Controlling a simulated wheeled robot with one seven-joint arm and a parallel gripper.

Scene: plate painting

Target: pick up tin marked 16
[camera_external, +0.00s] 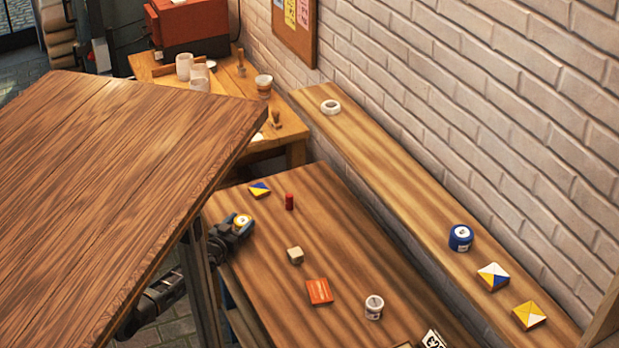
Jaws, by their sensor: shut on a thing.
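A white-grey tin (374,307) with a dark mark stands upright near the table's front right. A blue tin (460,238) with a white label stands on the wall shelf. I cannot read a 16 on any tin.
On the lower table (335,225) are a blue-yellow tile (259,189), a red cylinder (289,202), a beige block (295,256) and an orange tile (319,291). A large raised tabletop (110,180) hides part of my arm. The shelf (400,170) holds a white ring (330,107) and two patterned tiles.

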